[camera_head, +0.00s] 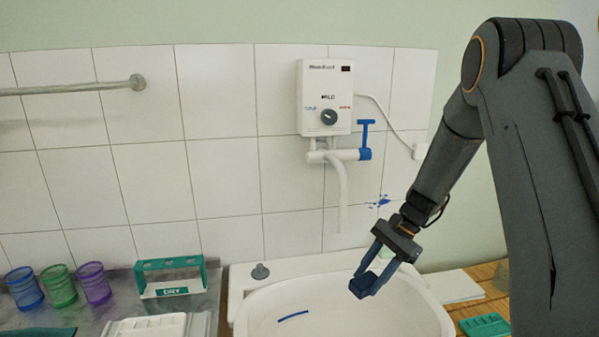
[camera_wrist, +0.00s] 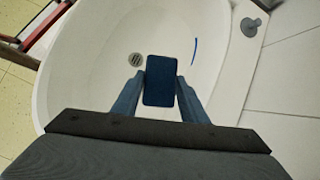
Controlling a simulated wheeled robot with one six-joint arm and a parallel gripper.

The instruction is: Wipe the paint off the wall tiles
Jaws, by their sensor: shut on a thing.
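A small blue paint splatter (camera_head: 380,202) marks the white wall tiles (camera_head: 290,185), to the right of the tap spout. My gripper (camera_head: 367,284) is below it, over the right part of the white sink (camera_head: 262,318). It is shut on a dark blue block (camera_head: 359,288), possibly a sponge. In the wrist view the block (camera_wrist: 161,82) sits between both fingers, above the basin. A blue streak (camera_head: 293,316) lies inside the basin; it also shows in the wrist view (camera_wrist: 194,52).
A water heater (camera_head: 325,95) with a spout (camera_head: 342,190) and blue lever (camera_head: 366,140) juts from the wall. A grey plug (camera_head: 260,271) stands on the sink rim. Left are several coloured cups (camera_head: 60,286) and a teal rack (camera_head: 172,278) marked DRY. Paper (camera_head: 455,286) lies right.

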